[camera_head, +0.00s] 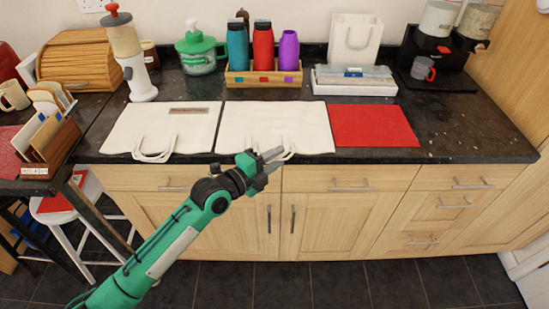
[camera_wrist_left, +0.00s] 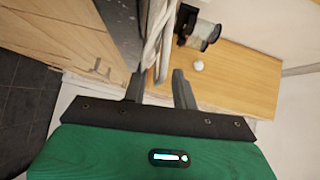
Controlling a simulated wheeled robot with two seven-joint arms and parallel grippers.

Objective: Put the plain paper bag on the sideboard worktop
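A plain white paper bag (camera_head: 260,118) lies flat on the dark worktop (camera_head: 468,135), with its handles at the front edge. Another flat white bag (camera_head: 160,125), with a brown label, lies to its left. My left gripper (camera_head: 276,158) is at the plain bag's handles, just in front of the worktop edge, and hides part of them. In the left wrist view its two fingers (camera_wrist_left: 158,82) stand apart, with pale handle strands (camera_wrist_left: 156,45) at and beyond the gap. I cannot tell whether a strand lies between them. My right gripper is out of view.
A red flat item (camera_head: 373,126) lies to the right of the plain bag. Behind stand a wooden holder with bottles (camera_head: 263,78), an upright white bag (camera_head: 355,42) and a coffee machine (camera_head: 438,50). The worktop's right front is clear. A stool (camera_head: 70,212) stands at left.

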